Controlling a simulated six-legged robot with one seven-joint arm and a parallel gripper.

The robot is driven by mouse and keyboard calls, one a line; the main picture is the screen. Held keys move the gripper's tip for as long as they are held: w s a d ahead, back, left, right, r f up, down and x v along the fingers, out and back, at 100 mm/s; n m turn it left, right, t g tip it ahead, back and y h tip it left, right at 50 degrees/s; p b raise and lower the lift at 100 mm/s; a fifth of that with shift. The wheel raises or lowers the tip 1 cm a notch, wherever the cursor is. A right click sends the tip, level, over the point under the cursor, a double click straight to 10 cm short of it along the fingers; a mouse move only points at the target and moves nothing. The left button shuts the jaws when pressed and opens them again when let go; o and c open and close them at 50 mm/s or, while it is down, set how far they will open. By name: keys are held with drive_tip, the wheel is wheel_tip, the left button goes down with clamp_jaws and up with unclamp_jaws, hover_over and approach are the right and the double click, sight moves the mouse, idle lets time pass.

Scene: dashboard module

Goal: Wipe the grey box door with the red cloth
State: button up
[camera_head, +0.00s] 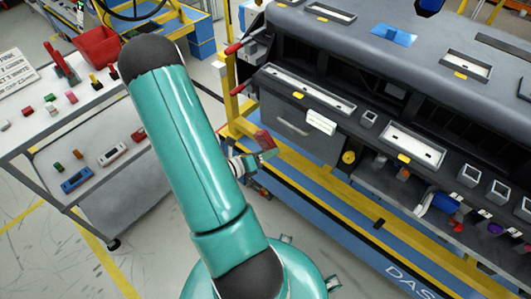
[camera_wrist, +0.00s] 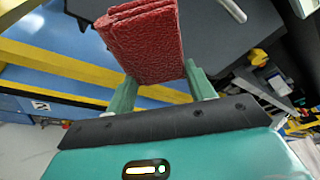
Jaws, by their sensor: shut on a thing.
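The red cloth (camera_head: 265,141) is a folded, textured pad. It also shows large at the top of the wrist view (camera_wrist: 147,42). My gripper (camera_head: 245,162) is shut on the cloth, with its green fingers (camera_wrist: 160,88) on either side of the cloth's lower part. The grey box door (camera_head: 290,127) is a dark grey panel with a handle, at the left end of the dashboard module. In the wrist view the door (camera_wrist: 212,38) is partly hidden behind the cloth. In the head view the cloth is near the door's lower left edge; I cannot tell whether they touch.
The dashboard module (camera_head: 370,45) stands on a blue and yellow frame (camera_head: 330,215) at the right. A white label (camera_head: 321,122) sits beside the door. A cart (camera_head: 60,120) with a red bin (camera_head: 97,46) and small parts stands at the left.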

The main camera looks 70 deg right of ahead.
approach(289, 135)
drive_tip(key=shift+x, duration=2.2)
drive_tip(key=shift+x, duration=0.85)
drive_tip(key=shift+s+a, duration=0.3)
drive_tip(key=shift+s, duration=0.3)
drive_tip(key=shift+s+a, duration=0.25)
drive_tip(key=shift+s, duration=0.35)
drive_tip(key=shift+s+a, duration=0.3)
drive_tip(key=shift+s, duration=0.3)
drive_tip(key=shift+d, duration=0.1)
drive_tip(key=shift+w+d, duration=0.4)
drive_tip(key=shift+w, duration=0.5)
drive_tip(key=shift+w+d, duration=0.35)
drive_tip(key=shift+w, duration=0.55)
drive_tip(key=shift+a, duration=0.1)
